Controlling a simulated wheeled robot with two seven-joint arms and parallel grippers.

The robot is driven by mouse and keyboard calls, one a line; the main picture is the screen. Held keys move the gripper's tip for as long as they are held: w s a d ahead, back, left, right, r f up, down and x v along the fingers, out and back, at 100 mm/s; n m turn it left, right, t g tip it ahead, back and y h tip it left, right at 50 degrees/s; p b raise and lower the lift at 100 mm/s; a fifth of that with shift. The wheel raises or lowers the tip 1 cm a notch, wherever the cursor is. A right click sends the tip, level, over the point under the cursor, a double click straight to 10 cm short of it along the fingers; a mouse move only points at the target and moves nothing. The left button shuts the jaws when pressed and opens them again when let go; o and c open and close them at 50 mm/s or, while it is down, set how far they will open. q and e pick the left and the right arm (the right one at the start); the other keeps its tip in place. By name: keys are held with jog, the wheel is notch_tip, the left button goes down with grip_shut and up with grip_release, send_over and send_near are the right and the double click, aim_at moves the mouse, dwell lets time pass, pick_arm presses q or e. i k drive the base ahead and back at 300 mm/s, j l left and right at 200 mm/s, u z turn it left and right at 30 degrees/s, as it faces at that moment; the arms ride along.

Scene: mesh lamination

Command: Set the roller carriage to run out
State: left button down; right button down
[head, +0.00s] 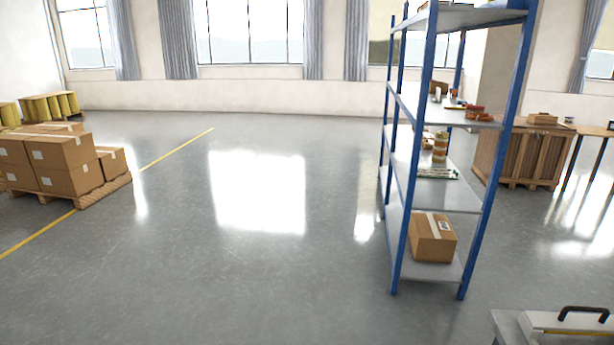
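At the bottom right corner of the head view, part of a light grey bench or machine (508,325) shows. A pale block (543,321) with a black handle (583,312) sits on it, with a thin yellow line along it. The frame edge cuts it off, so I cannot tell whether this is the roller carriage or how it is set. Neither of my grippers is in view.
A blue-posted shelf rack (402,225) stands right of centre, with a cardboard box (432,238) on its bottom shelf. A wooden crate (522,157) is behind it. Boxes on a pallet (118,190) stand at left. The floor (250,270) between is clear.

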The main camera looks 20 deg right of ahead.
aim_at(535, 324)
jog(key=i+z, duration=0.25)
jog(key=z, duration=0.2)
jog(key=i+z, duration=0.25)
jog(key=z, duration=0.25)
jog(key=i+z, duration=0.25)
jog(key=z, duration=0.2)
jog(key=i+j+z, duration=0.2)
jog(key=z, duration=0.3)
jog(key=i+j+z, duration=0.3)
jog(key=z, duration=0.15)
jog(key=i+j+z, duration=0.4)
jog(key=k, duration=0.1)
